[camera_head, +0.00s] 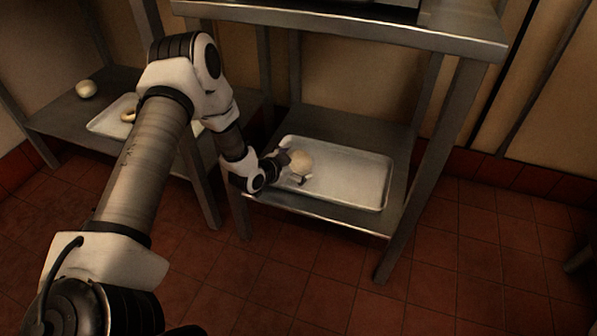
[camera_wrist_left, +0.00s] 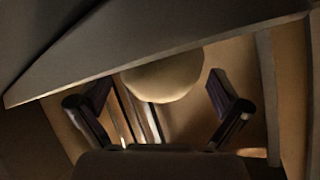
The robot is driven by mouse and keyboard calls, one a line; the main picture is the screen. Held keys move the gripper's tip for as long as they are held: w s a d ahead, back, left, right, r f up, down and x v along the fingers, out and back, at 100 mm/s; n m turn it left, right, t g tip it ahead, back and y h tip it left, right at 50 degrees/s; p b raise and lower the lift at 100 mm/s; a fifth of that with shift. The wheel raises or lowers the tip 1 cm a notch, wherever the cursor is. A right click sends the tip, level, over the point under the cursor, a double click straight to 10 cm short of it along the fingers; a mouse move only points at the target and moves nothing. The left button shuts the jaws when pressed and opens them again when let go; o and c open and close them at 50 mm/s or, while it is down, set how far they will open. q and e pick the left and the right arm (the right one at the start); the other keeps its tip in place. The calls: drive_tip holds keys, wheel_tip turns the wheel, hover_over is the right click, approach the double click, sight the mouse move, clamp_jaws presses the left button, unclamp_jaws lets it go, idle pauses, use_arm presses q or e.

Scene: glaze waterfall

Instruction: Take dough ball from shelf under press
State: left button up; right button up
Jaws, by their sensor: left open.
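A pale round dough ball (camera_head: 301,161) sits at the left end of a light, shallow tray (camera_head: 345,177) on the lower shelf (camera_head: 348,126) of a metal table. My left gripper (camera_head: 289,168) reaches in from the left under the tabletop, low at the ball. In the left wrist view the dough ball (camera_wrist_left: 163,78) shows between the two spread dark fingertips (camera_wrist_left: 161,82), with visible gaps on both sides. The gripper is open and not closed on the ball. My right gripper is not in view.
The metal tabletop (camera_head: 350,26) overhangs the shelf, and table legs (camera_head: 432,170) stand at its corners. At left, another surface (camera_head: 62,116) holds a round pale ball (camera_head: 86,89) and a tray (camera_head: 103,121) with a ring-shaped piece (camera_head: 128,116). The tray's right part is empty.

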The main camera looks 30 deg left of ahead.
use_arm(q)
drive_tip(key=shift+w, duration=0.2)
drive_tip(key=c, duration=1.2)
drive_tip(key=shift+r, duration=0.1)
